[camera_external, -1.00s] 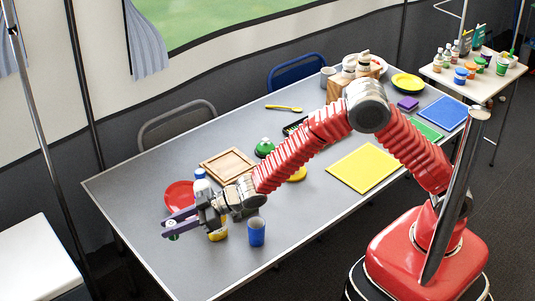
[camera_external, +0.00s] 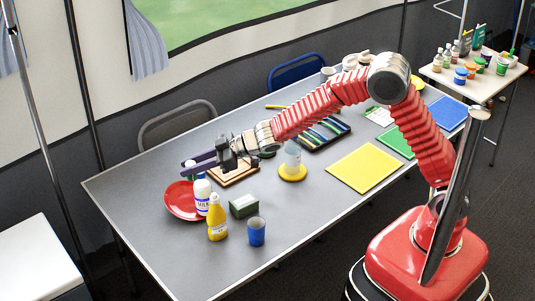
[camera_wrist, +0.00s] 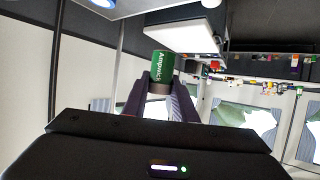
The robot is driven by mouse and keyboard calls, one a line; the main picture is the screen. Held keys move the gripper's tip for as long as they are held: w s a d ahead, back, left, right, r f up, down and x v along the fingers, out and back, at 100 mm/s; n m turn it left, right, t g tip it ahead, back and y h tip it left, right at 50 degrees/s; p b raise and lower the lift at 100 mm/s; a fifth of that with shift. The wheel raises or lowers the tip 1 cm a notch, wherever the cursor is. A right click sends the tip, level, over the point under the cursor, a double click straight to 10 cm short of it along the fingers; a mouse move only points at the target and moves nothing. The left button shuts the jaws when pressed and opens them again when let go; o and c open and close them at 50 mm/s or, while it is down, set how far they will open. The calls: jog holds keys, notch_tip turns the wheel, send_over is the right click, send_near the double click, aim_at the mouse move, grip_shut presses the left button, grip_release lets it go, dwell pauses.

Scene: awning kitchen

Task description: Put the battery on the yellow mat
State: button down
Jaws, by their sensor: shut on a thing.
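In the external view my gripper (camera_external: 192,164) hangs above the left part of the table, over the red plate area; the battery is small and hard to make out there. The yellow mat (camera_external: 365,168) lies flat and bare on the right part of the table, well to the right of my gripper.
Below my gripper are a red plate (camera_external: 178,205), a white bottle (camera_external: 202,197), a yellow bottle (camera_external: 217,223) and a wooden tray (camera_external: 240,178). A dark green box (camera_external: 243,207), blue cup (camera_external: 257,234) and pale jar (camera_external: 293,156) on a yellow disc stand nearby.

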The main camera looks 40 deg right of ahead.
jog(key=w+d+m+t+h, duration=0.1)
jog(key=w+d, duration=0.2)
jog(key=d, duration=0.8)
jog(key=w+d+m, duration=0.1)
jog(key=w+d, duration=0.3)
jog(key=d, duration=0.7)
jog(key=s+d+m+t+h, duration=0.1)
jog(key=s+d+t, duration=0.15)
jog(key=d, duration=1.75)
jog(key=s+d+f+m+h, duration=0.1)
jog(key=s+d, duration=0.9)
jog(key=d, duration=0.3)
jog(key=s+d+m+h, duration=0.1)
jog(key=s+d+h, duration=0.1)
jog(key=s+d, duration=0.85)
notch_tip(320, 180, down, 11)
jog(key=w+d, duration=0.1)
jog(key=shift+w, duration=0.3)
jog(key=shift+d, duration=0.1)
jog(key=shift+f, duration=2.9)
